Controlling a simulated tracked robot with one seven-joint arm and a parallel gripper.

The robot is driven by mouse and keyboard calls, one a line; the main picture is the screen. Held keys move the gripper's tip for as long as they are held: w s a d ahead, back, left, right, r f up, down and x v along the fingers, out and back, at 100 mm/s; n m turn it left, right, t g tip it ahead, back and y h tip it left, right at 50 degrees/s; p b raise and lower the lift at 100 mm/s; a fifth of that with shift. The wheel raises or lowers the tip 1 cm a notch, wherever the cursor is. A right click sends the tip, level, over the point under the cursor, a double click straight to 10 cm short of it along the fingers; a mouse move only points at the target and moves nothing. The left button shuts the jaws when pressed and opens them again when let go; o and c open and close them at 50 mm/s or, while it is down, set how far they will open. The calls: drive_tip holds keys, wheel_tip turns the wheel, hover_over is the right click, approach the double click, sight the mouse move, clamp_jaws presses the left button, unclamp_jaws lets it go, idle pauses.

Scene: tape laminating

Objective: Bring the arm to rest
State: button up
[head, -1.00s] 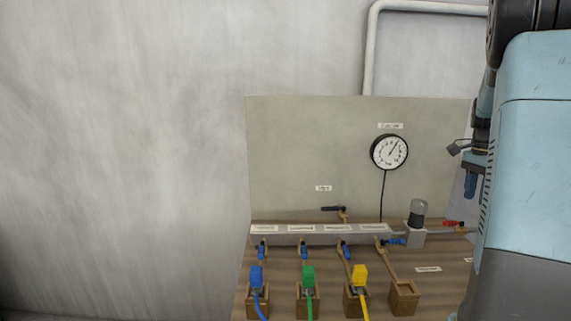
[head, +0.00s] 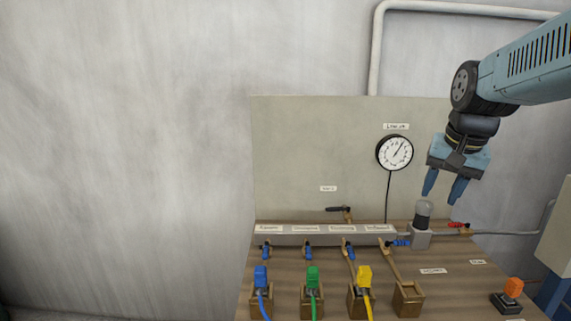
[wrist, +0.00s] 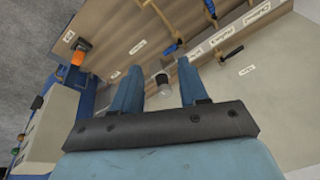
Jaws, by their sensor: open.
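My gripper (head: 443,188) hangs from my arm at the right of the head view, its two blue fingers pointing down, open and empty. It is above the wooden bench, over and slightly right of a small clear-domed grey fitting (head: 422,216) at the end of the manifold. In the wrist view the open fingers (wrist: 157,88) frame that same dome (wrist: 163,79) with clear space around it. No contact shows.
A grey manifold (head: 290,240) with blue valves crosses the bench (head: 450,290). Blue (head: 261,277), green (head: 313,278) and yellow (head: 364,277) plugs stand in front; one wooden socket (head: 407,300) is empty. A gauge (head: 394,153) hangs on the panel. An orange-topped item (head: 512,290) sits right.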

drive_tip(key=s+a+f+n+t, duration=0.1)
drive_tip(key=s+a+n+t, duration=0.1)
drive_tip(key=s+a+n, duration=0.3)
drive_tip(key=s+a, duration=0.2)
drive_tip(key=s, duration=0.2)
drive_tip(key=shift+a+f+n, duration=0.2)
drive_tip(key=shift+a+n, duration=0.05)
drive_tip(key=shift+n, duration=0.15)
drive_tip(key=shift+s, duration=0.1)
